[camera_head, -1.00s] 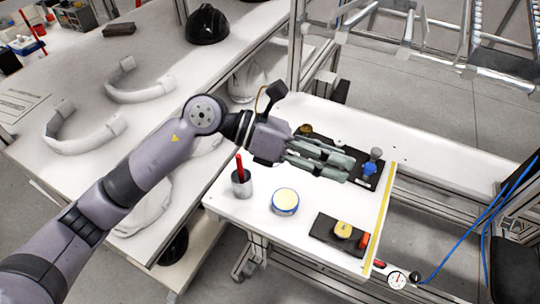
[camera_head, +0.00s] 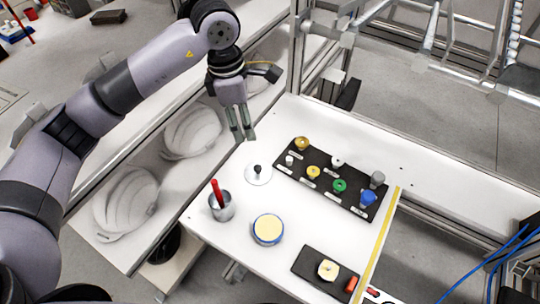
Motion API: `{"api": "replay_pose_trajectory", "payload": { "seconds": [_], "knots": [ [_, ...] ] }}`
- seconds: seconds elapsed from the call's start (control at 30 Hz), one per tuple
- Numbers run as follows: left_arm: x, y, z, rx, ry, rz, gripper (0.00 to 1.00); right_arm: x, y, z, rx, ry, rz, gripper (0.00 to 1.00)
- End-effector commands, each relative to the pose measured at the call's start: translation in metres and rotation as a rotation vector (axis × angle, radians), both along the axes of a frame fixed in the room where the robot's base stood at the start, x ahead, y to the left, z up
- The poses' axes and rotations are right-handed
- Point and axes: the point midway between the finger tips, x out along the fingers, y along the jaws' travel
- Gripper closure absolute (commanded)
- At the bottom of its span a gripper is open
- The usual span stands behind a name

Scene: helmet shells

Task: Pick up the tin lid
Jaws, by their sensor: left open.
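The tin lid (camera_head: 258,176), a pale flat disc with a black knob, lies on the white table near its left edge. An open round tin (camera_head: 268,229) with a blue rim and cream contents stands in front of it. My left gripper (camera_head: 243,137) is open and empty, its fingers pointing down, above and behind the lid and apart from it. My right gripper is not in view.
A metal cup (camera_head: 221,207) with a red-handled tool stands left of the tin. A black board (camera_head: 322,190) with several coloured knobs lies right of the lid. A smaller black board (camera_head: 312,270) lies at the front. White shells (camera_head: 125,203) are on the left shelf.

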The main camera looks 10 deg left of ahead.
Motion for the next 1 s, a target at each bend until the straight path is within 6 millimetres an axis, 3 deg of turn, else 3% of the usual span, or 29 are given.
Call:
{"api": "replay_pose_trajectory", "payload": {
  "seconds": [0.17, 0.5, 0.7, 0.87, 1.0],
  "knots": [
    [0.0, 0.002, -0.01, 0.014, 0.003, 0.002, 0.58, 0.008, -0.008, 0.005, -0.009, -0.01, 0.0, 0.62],
    [0.0, -0.008, -0.08, 0.011, 0.007, 0.002, 0.58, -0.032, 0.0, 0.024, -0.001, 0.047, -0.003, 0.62],
    [0.001, -0.012, -0.112, 0.009, 0.003, 0.002, 0.58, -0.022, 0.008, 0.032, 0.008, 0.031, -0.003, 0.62],
    [0.002, -0.013, -0.122, 0.009, 0.001, 0.001, 0.58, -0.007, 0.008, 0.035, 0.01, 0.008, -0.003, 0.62],
    [-0.001, -0.017, -0.136, 0.009, 0.005, 0.001, 0.58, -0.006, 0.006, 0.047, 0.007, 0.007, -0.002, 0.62]
  ]
}}
